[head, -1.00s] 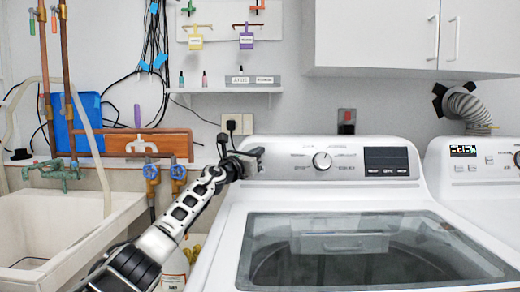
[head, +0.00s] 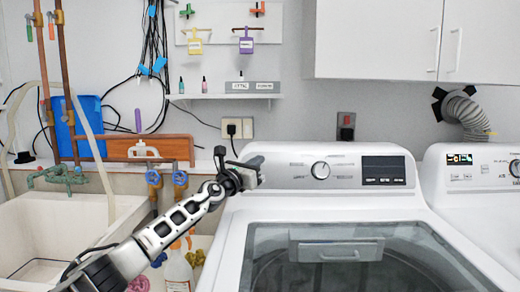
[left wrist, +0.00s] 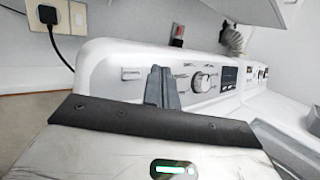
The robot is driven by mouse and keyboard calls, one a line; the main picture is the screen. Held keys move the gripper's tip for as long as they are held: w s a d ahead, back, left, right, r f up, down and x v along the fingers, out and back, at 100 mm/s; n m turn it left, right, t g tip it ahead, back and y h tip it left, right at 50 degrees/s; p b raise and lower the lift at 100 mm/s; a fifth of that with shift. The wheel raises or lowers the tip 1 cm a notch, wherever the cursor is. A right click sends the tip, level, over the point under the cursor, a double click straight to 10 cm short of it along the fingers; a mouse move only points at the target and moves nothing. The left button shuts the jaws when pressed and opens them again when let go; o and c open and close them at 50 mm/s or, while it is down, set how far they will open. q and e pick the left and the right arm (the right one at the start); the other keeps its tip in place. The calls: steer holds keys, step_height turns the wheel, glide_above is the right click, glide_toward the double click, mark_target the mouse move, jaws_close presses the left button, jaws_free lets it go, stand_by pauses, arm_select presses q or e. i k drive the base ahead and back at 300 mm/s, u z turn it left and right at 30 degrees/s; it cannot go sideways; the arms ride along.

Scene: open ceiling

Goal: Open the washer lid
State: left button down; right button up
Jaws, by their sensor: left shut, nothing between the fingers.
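The white top-load washer (head: 225,238) stands at centre right, with its dial (head: 320,170) and dark display on the rear panel. Its lid, with a large dark glass window (head: 290,275), lies closed. A grey rectangular piece with a handle shape (head: 340,249) shows at the back of the window. My left gripper (head: 250,172) is shut and empty, in front of the left end of the rear panel, above and behind the lid's back left corner. In the left wrist view its fingers (left wrist: 160,86) are together, with the dial (left wrist: 203,81) to their right. I cannot tell whether it touches the panel.
A second white machine (head: 445,195) stands close on the right. A utility sink (head: 85,215) with blue-handled valves is at left. Bottles (head: 178,268) stand below my arm. White wall cabinets (head: 375,40) hang above the washer. Open space lies above the lid.

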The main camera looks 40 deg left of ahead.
mark_target(233, 275)
steer(key=k, duration=1.5)
